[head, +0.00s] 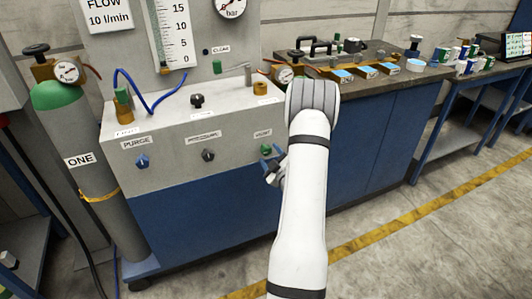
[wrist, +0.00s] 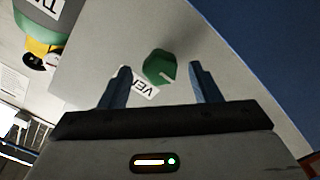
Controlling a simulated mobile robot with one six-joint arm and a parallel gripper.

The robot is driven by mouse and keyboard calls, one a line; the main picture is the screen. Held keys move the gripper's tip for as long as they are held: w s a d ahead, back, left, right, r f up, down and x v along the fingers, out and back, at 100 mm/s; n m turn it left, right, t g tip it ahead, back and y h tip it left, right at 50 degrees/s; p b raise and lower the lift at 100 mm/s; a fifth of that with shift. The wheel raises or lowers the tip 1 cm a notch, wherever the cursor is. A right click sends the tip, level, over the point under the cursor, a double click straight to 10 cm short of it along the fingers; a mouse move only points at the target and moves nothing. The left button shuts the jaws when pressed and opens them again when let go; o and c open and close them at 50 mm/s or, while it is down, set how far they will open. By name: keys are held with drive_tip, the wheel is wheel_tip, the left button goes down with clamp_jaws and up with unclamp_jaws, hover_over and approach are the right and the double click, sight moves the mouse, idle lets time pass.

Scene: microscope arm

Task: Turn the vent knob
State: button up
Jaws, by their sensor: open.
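The vent knob (head: 265,149) is small and green, on the sloped front panel of the grey console (head: 190,118), below the label VENT. The VENT label (wrist: 139,88) shows upside down and partly behind the left finger. My gripper (wrist: 163,82) is open and empty, with one finger on each side of the knob as seen from the wrist. In the head view my gripper (head: 272,172) is just below and right of the knob, partly hidden by my arm.
On the same panel are a blue PURGE knob (head: 142,160) and a black knob (head: 208,155). A green-topped cylinder (head: 70,140) stands at left. A workbench (head: 385,90) with tools is behind my arm. The floor at right is clear.

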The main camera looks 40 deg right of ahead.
sight(267, 153)
drive_tip(key=shift+x, duration=1.6)
drive_tip(key=shift+c, duration=0.4)
drive_tip(key=shift+a, duration=0.15)
drive_tip(key=c, duration=0.9)
